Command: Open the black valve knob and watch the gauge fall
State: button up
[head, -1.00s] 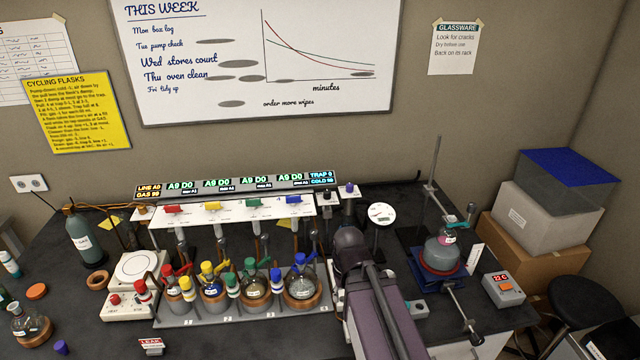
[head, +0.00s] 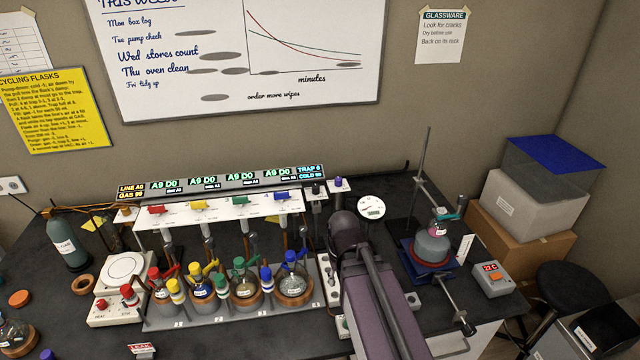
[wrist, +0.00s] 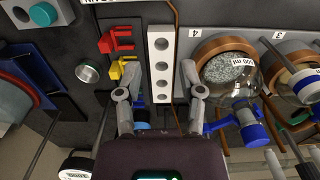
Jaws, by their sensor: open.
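The black valve knob (head: 316,187) stands on a small white block at the right end of the valve row in the head view, left of a purple knob (head: 338,183). I cannot pick out the black knob in the wrist view. The round white dial gauge (head: 371,207) stands right of the knobs; its reading is too small to tell. My gripper (wrist: 159,92) is open and empty in the wrist view, its fingers on either side of the near part of a white holed rack (wrist: 162,45). In the head view my arm hides the gripper.
Several flasks in a grey rack (head: 190,322) stand left of my arm. Coloured valves line the white panel (head: 225,212). Right of my arm are a flask on a blue stand (head: 419,268) with a tall rod and a control box (head: 493,280). A hotplate (head: 120,290) stands at left.

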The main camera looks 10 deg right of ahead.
jog(key=w+a+r+n+p, duration=0.1)
jog(key=w+a+r+p, duration=0.1)
jog(key=w+r+p, duration=0.25)
notch_tip(320, 180, up, 20)
jog(key=n+p, duration=1)
jog(key=p, duration=0.9)
send_over(316, 186)
jog(key=shift+f, duration=0.2)
jog(key=shift+f, duration=0.15)
notch_tip(316, 186, down, 14)
jog(key=b, duration=1.3)
jog(key=shift+r+b, duration=0.25)
jog(key=shift+b, duration=0.15)
